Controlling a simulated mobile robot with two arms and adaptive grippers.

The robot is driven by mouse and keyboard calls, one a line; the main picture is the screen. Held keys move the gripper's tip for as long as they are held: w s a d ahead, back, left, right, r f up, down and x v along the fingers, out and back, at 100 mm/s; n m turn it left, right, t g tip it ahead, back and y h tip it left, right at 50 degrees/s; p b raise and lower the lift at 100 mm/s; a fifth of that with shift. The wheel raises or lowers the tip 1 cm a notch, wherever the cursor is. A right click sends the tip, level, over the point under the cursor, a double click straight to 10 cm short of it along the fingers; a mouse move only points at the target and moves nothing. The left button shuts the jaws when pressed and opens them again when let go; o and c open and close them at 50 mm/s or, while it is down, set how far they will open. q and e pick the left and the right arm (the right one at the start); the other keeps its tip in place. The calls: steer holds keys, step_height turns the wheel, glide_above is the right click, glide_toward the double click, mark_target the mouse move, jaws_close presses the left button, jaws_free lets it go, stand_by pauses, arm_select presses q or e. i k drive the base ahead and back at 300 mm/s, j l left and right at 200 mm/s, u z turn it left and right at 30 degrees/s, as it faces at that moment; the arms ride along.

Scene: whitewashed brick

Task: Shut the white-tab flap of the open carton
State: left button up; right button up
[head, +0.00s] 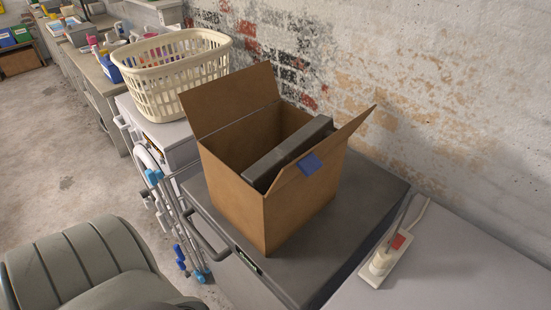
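An open brown cardboard carton (235,197) stands upright on a dark grey cabinet top. One flap (230,98) stands up and leans outward at the left back. Another flap (345,135) slants up and outward at the right and carries a blue tab (310,164). I see no white tab on either flap; the side of the left flap facing away is hidden. A dark grey box-like object (292,152) sits tilted in the carton's opening, close to the right flap. Neither of my grippers is in view.
The dark cabinet top (365,195) has some bare room right of the carton. A power strip (380,262) lies on a pale surface at the right. A cream basket (165,80) stands behind left. A grey chair (80,262) is front left; a brick wall runs behind.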

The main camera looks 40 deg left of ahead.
mark_target(209, 107)
steer(key=j+z, duration=0.2)
steer(key=z, duration=0.25)
steer(key=k+j+z, duration=0.15)
steer(key=j, duration=0.25)
steer(key=k+j+z, duration=0.1)
steer(key=j, duration=0.25)
steer(key=k+j+z, duration=0.15)
steer(key=j, duration=0.25)
steer(key=k+j+z, duration=0.1)
steer(key=j, duration=0.25)
steer(key=k+j+z, duration=0.15)
steer(key=k+j, duration=0.25)
steer(key=j, duration=0.15)
steer(key=k+j, duration=0.2)
steer(key=j, duration=0.25)
steer(key=k+j, duration=0.25)
steer(key=j, duration=0.15)
steer(key=k+j, duration=0.25)
steer(key=j, duration=0.15)
steer(key=k+j, duration=0.25)
steer(key=j, duration=0.15)
steer(key=k+j+z, duration=0.2)
steer(key=k, duration=0.3)
steer(key=i+l, duration=0.15)
steer(key=i, duration=0.35)
